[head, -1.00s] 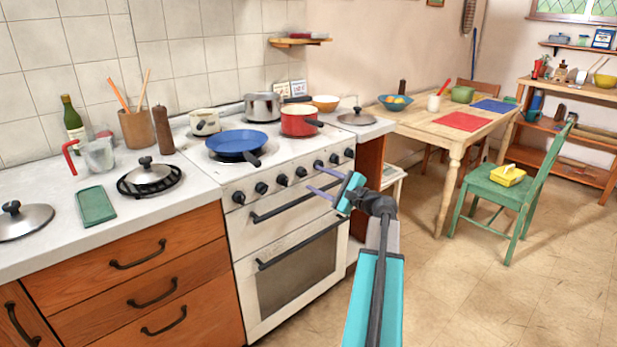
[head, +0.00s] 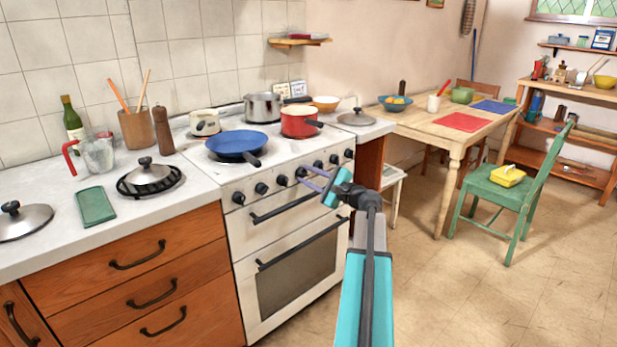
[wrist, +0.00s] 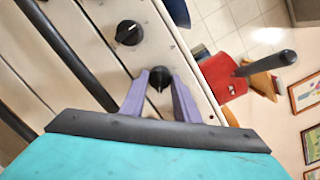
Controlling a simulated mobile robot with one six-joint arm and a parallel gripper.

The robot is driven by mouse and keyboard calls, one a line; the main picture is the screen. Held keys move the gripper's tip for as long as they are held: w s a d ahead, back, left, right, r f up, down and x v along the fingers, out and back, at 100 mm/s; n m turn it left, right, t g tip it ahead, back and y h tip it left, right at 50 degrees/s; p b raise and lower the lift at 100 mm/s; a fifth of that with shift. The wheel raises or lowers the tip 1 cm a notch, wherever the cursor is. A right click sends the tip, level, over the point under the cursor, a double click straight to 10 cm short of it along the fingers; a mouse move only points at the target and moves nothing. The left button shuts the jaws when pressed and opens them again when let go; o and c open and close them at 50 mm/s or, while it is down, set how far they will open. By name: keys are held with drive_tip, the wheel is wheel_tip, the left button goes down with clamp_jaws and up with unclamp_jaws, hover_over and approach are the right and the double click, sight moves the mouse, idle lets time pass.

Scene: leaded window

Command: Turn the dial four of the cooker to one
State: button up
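The white cooker (head: 232,181) has a row of several black dials along its front panel. The fourth dial from the left (head: 301,172) is at the tips of my gripper (head: 300,174). In the wrist view, one dial (wrist: 159,79) lies between the two purple fingers of my gripper (wrist: 159,75), with one finger on each side. The fingers are spread; whether either touches the dial is hard to tell. A neighbouring dial (wrist: 129,33) is clear of the fingers. The pointer setting of the dial between the fingers is not readable.
The upper oven handle (head: 268,215) runs below the dials. The floor right of the cooker is open, up to a green chair (head: 507,190).

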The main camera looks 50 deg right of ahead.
drive_tip(key=shift+b, duration=0.3)
drive_tip(key=shift+c, duration=0.5)
drive_tip(key=shift+f+n+b, duration=0.1)
drive_tip(key=shift+n+b, duration=0.3)
drive_tip(key=shift+n, duration=0.3)
drive_tip(key=n+b, duration=0.3)
drive_tip(key=shift+n, duration=0.4)
drive_tip(key=n+b, duration=0.3)
drive_tip(key=shift+g, duration=0.4)
drive_tip(key=shift+n+h+b, duration=0.3)
drive_tip(key=shift+n+b, duration=0.95)
drive_tip(key=shift+n, duration=0.25)
drive_tip(key=shift+r, duration=0.2)
drive_tip(key=o, duration=1)
drive_tip(key=shift+o, duration=0.2)
drive_tip(key=shift+s, duration=0.15)
